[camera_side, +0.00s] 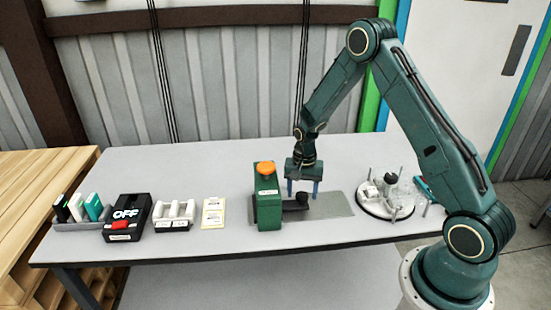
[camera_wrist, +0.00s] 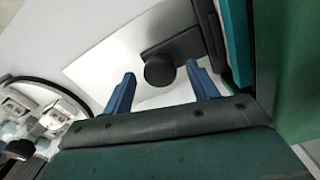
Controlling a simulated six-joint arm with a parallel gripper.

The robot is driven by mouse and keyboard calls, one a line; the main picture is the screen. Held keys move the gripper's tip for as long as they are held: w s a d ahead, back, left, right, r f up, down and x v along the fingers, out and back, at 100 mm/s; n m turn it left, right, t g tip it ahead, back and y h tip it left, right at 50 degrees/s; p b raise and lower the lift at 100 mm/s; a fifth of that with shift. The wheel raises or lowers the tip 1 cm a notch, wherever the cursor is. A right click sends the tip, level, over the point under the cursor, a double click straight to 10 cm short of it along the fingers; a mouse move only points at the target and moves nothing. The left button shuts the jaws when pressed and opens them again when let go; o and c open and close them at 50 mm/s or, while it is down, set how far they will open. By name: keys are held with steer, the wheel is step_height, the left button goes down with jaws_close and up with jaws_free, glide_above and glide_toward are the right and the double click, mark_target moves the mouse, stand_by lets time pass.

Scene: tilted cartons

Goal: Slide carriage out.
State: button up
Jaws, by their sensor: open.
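A green machine block (camera_side: 267,205) with an orange knob (camera_side: 265,168) on top stands near the middle of the table. A black carriage with a round knob (camera_side: 302,199) sits at its right side, over a grey plate (camera_side: 335,206). In the wrist view the dark round knob (camera_wrist: 160,70) shows at the end of a black bar (camera_wrist: 183,46). My gripper (camera_side: 302,191) is open above the plate, by the carriage. In the wrist view its blue fingers (camera_wrist: 162,90) are spread, with the knob between and beyond them. I cannot tell whether they touch it.
A round white turntable (camera_side: 387,197) with small parts stands to the right; it also shows in the wrist view (camera_wrist: 40,125). To the left are a yellow card (camera_side: 214,212), a white holder (camera_side: 175,214), a black OFF box (camera_side: 126,217) and a grey rack (camera_side: 80,223). The back of the table is clear.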

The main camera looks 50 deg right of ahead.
steer(key=shift+f, duration=0.1)
steer(key=shift+c, duration=0.2)
jaws_close()
steer(key=s+d, duration=0.9)
steer(key=shift+s+d, duration=0.3)
steer(key=shift+c, duration=0.4)
jaws_free()
steer(key=shift+o, duration=0.6)
step_height(320, 180, up, 14)
